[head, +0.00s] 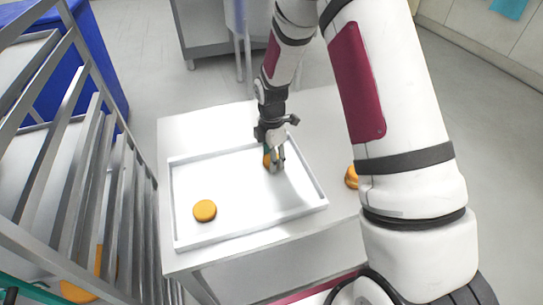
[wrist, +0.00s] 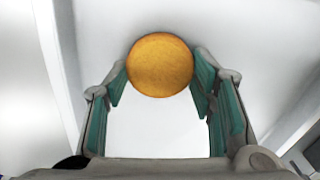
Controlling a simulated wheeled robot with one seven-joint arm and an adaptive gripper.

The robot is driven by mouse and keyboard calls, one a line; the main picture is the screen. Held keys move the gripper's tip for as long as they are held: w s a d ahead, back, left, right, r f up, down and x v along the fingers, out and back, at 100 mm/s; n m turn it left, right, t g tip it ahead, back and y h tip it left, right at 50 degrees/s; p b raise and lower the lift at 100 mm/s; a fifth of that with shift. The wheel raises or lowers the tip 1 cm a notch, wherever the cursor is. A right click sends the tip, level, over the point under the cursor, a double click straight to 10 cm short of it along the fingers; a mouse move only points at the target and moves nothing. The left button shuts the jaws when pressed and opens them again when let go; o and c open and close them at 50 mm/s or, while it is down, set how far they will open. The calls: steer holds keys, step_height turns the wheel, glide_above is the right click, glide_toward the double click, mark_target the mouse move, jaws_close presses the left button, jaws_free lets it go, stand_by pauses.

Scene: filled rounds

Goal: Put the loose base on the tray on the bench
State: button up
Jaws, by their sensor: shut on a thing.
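My gripper (head: 274,162) is shut on a round orange-brown base (wrist: 160,65), whose face shows between the teal finger pads in the wrist view. In the head view the held base (head: 267,159) is partly hidden by the fingers. It is over the right part of the white tray (head: 232,222); I cannot tell whether it touches the tray floor. Another orange base (head: 204,210) lies flat in the tray's front left. The tray stands on the white bench (head: 188,124).
Orange rounds (head: 351,177), seemingly stacked, stand on the bench right of the tray, partly hidden by my arm. A metal rack (head: 75,165) with orange items low down stands close on the left. A blue bin (head: 95,60) is behind it. The tray's middle is clear.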

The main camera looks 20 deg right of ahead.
steer(key=o, duration=0.8)
steer(key=shift+c, duration=0.2)
steer(key=s+r+m+t+b, duration=0.1)
steer(key=s+r+m, duration=0.1)
steer(key=r, duration=0.8)
steer(key=s+r+m, duration=0.2)
steer(key=r, duration=0.8)
steer(key=s+r+m+t, duration=0.2)
steer(key=s+r+m, duration=0.4)
steer(key=s, duration=0.5)
steer(key=s+r+m+t, duration=0.2)
steer(key=s+r+m, duration=0.4)
steer(key=s+m, duration=0.3)
steer(key=s, duration=0.2)
steer(key=shift+s+d+m, duration=0.3)
steer(key=shift+s+m, duration=0.05)
steer(key=shift+m, duration=0.05)
